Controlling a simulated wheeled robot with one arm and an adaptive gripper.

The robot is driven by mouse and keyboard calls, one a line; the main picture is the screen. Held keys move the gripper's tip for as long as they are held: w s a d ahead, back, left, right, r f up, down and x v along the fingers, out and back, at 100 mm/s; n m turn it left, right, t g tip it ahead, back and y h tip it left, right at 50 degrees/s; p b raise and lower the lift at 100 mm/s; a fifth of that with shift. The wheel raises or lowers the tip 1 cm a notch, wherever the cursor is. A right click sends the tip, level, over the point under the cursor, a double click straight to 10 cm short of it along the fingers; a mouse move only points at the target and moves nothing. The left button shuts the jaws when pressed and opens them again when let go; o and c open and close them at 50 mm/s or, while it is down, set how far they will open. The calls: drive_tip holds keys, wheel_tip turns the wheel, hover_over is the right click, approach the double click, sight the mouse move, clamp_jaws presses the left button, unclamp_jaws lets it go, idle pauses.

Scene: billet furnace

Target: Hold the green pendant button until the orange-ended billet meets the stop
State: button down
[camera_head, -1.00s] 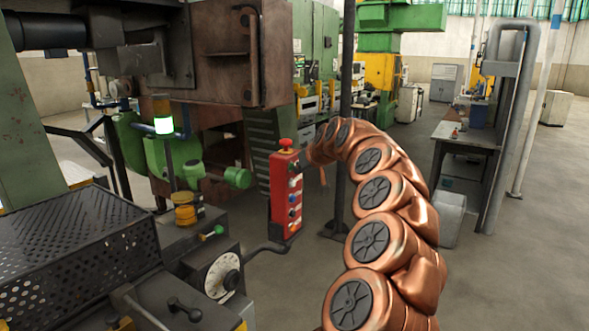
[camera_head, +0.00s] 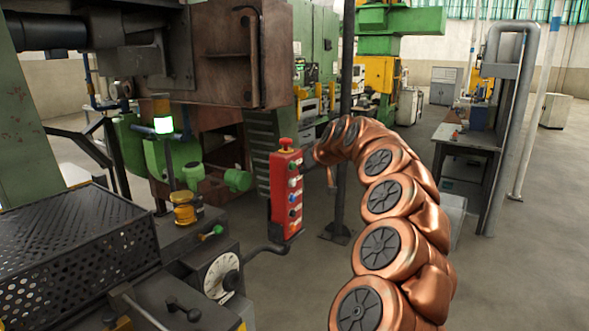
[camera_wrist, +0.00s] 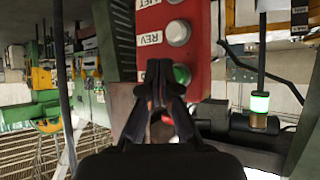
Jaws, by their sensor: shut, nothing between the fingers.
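The red pendant (camera_head: 286,190) hangs upright in the head view, with a red mushroom button on top and a column of small buttons. In the wrist view the pendant face (camera_wrist: 199,50) shows a white button beside the label REV, and the green button (camera_wrist: 182,74) below it. My gripper (camera_wrist: 160,72) is shut and empty, its fingertips overlapping the left edge of the green button in the picture. I cannot tell whether they touch it. In the head view my arm comes to the pendant from the right. The orange-ended billet is not in view.
A stack light (camera_head: 163,125) glows green left of the pendant, and shows in the wrist view too. A perforated guard (camera_head: 75,255) and a dial (camera_head: 222,275) stand at lower left. A grey bench (camera_head: 465,140) is at right.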

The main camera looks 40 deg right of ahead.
drive_tip(key=s+b, duration=0.1)
drive_tip(key=s+d+b, duration=0.1)
drive_tip(key=s, duration=0.1)
drive_tip(key=s+b, duration=0.1)
drive_tip(key=shift+s+d, duration=0.25)
drive_tip(key=shift+s, duration=0.15)
drive_tip(key=shift+a, duration=0.1)
idle(0.4)
